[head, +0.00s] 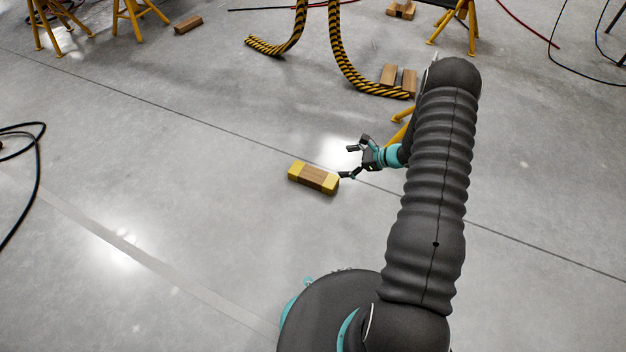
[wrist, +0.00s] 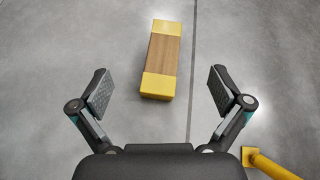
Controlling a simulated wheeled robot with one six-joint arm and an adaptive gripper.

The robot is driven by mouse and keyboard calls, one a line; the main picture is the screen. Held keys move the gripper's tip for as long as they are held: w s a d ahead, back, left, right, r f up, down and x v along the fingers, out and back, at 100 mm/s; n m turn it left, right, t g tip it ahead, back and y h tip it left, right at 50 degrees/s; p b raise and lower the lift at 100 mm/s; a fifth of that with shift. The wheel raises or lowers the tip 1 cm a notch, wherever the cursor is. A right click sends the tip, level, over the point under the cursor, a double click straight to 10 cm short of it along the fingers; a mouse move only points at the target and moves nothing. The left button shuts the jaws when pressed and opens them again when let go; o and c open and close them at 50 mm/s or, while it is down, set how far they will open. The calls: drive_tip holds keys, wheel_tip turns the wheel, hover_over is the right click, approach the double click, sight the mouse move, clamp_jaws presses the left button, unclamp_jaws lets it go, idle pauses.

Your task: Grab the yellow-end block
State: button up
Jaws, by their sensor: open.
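The yellow-end block (head: 313,178) is a wooden block with both ends painted yellow. It lies flat on the grey concrete floor in the head view. My gripper (head: 351,162) is open and empty, just right of the block in the head view. In the wrist view the two fingers of my gripper (wrist: 161,92) are spread wide, apart from the block, with its near yellow end roughly level with the fingertips.
Black-and-yellow striped hoses (head: 345,65) and plain wooden blocks (head: 388,75) lie farther back. Yellow stands (head: 130,15) stand at the back. A yellow leg (wrist: 272,166) is close at the lower right in the wrist view.

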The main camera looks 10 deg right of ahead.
wheel_tip(320, 180, down, 6)
drive_tip(key=d+f+m+t, duration=0.1)
drive_tip(key=d+m, duration=0.1)
drive_tip(key=b, duration=0.1)
approach(314, 174)
drive_tip(key=x, duration=0.3)
drive_tip(key=shift+w, duration=0.15)
drive_tip(key=shift+b+x, duration=0.3)
drive_tip(key=shift+x, duration=2.25)
drive_tip(key=c, duration=1.4)
